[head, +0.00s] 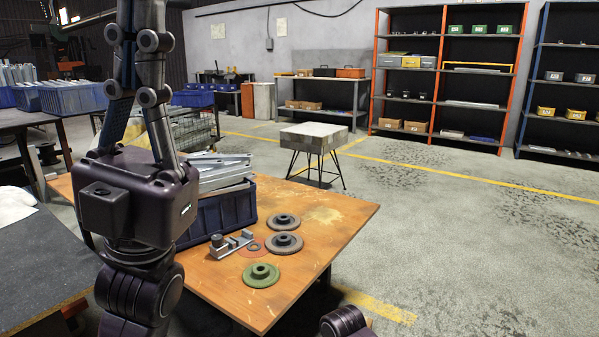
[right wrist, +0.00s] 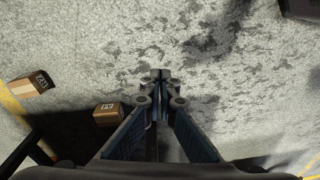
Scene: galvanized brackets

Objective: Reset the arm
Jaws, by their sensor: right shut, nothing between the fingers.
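My left gripper (head: 138,60) stands upright at the left of the head view, above its dark wrist. Its fingertips run out of the top of the picture, so I cannot tell whether it is open or shut. My right gripper (right wrist: 159,76) shows in the right wrist view, shut with nothing between its fingertips, over a grey concrete floor (right wrist: 240,90). It is outside the head view.
A wooden table (head: 335,222) holds a blue bin (head: 232,210) of galvanized brackets, a metal fixture (head: 232,244) and round flanges, one green (head: 259,275). A stool (head: 314,140) and shelves (head: 450,75) stand behind. Cardboard boxes (right wrist: 108,113) lie in the right wrist view.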

